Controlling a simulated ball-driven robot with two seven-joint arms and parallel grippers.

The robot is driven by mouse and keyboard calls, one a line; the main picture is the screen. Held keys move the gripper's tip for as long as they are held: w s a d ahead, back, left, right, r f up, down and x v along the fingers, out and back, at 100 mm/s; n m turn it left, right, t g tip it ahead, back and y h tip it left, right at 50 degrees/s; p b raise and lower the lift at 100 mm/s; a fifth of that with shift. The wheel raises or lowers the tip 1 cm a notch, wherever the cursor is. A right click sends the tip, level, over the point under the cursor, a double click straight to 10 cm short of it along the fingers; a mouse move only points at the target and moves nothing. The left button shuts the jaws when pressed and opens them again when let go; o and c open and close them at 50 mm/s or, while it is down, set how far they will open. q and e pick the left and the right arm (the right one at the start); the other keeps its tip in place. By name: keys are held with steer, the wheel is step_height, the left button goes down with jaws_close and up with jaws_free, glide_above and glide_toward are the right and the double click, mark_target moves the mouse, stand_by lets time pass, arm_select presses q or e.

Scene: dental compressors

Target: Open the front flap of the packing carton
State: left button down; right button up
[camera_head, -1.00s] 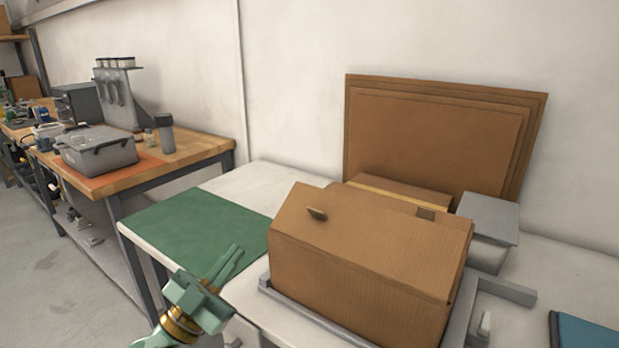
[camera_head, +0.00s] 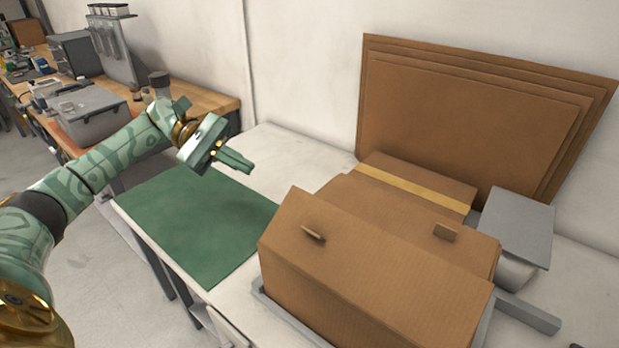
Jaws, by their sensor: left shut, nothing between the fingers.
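The brown packing carton (camera_head: 372,285) stands on the white table at the lower right, its bottom cut off by the frame. Its slanted front flap has a small brown tab (camera_head: 313,233). A second tab (camera_head: 447,232) stands up from the top farther back. I cannot tell how far the front flap is from lying flat. My left gripper (camera_head: 246,167) is shut and empty. It hangs above the far edge of the green mat, left of and behind the carton, touching nothing. My right gripper is not in view.
The green mat (camera_head: 195,225) is bare. Large cardboard sheets (camera_head: 465,110) lean on the wall. A flat carton with yellow tape (camera_head: 415,190) lies behind the packing carton, and a grey-lidded box (camera_head: 517,222) stands right of it. A wooden bench (camera_head: 210,100) holds a grey bin (camera_head: 85,112).

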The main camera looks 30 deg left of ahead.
arm_select(q)
steer(key=d+f+m+p, duration=0.1)
steer(key=d+f, duration=0.1)
steer(key=d, duration=0.7)
steer(key=shift+w+d+f+m+p, duration=0.15)
steer(key=shift+d+m+p, duration=0.15)
steer(key=shift+d+p, duration=0.1)
